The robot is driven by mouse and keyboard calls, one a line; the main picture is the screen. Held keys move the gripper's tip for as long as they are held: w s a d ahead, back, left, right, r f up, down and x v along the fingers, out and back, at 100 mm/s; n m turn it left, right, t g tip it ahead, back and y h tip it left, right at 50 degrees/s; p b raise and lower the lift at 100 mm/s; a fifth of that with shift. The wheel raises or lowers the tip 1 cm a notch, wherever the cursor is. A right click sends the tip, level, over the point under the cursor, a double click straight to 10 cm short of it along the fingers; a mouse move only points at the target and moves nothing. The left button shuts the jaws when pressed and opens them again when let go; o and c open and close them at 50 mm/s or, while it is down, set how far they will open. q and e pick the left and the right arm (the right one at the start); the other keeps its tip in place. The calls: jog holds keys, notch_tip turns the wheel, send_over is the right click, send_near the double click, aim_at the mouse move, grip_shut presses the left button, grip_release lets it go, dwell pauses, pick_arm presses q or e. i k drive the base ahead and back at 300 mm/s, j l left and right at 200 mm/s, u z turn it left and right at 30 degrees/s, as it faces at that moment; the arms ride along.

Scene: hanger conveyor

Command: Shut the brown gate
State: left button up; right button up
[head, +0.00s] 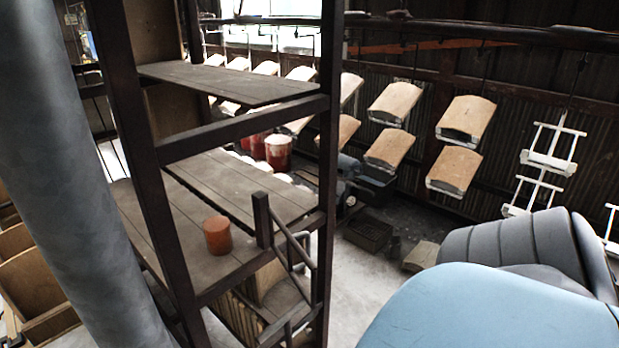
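A small brown railed frame (262,219), which looks like the brown gate, stands at the lower right side of the dark brown wooden scaffold (130,120). Neither of my grippers shows in the head view.
An orange-brown pot (217,235) stands on the scaffold's lower platform. A thick grey column-like shape crosses the left side. Wooden chair-like panels (467,121) hang along the right wall. Red drums (278,152) stand behind the scaffold. Pale floor (362,285) is open right of the scaffold.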

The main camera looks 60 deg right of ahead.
aim_at(306, 257)
jog(key=z, duration=1.55)
